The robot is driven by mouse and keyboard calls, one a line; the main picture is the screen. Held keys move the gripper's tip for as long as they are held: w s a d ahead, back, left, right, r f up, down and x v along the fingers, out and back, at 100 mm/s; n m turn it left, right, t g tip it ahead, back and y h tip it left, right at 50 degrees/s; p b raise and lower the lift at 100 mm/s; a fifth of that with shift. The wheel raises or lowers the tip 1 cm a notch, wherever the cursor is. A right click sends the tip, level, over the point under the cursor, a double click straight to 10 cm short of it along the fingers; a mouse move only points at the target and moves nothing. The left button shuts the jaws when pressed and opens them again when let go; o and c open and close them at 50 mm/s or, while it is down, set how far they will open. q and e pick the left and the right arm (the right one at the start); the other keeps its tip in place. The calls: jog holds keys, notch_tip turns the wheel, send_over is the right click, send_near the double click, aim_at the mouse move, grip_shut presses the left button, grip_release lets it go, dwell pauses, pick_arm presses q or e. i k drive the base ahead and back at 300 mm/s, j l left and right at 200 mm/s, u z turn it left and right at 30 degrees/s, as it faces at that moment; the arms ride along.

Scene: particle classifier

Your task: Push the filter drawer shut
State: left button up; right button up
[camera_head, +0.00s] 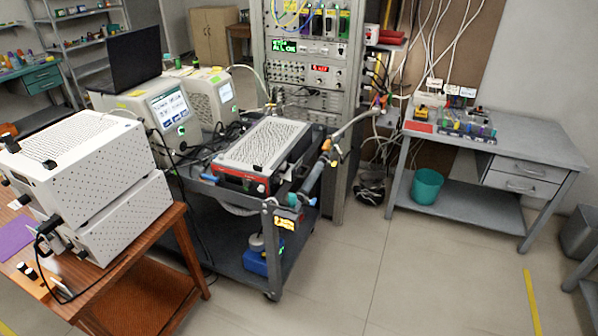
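Neither of my grippers shows in the head view. A white box-shaped instrument with a perforated top and a red-and-black front (262,146) sits on the top of a dark grey cart (215,252). Two white perforated instruments (75,165) are stacked on a wooden table at the left. Two white units with lit screens (172,108) stand behind the cart. I cannot make out which part is the filter drawer, or whether it is open. The two grey desk drawers (528,178) at the right look shut.
The wooden table (150,285) stands at the left front. A hose (345,130) runs off the cart's right side. A tall equipment rack (310,85) stands behind the cart. A teal bin (427,186) sits on the desk's lower shelf.

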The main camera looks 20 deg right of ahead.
aim_at(292, 173)
jog(key=i+l, duration=0.3)
jog(key=i+l+u, duration=0.1)
jog(key=i+l, duration=0.15)
jog(key=l, duration=0.2)
jog(key=i+l, duration=0.3)
jog(key=i+l+u, duration=0.1)
jog(key=i+l, duration=0.15)
jog(key=l, duration=0.25)
jog(key=i+l, duration=0.25)
jog(key=l, duration=0.2)
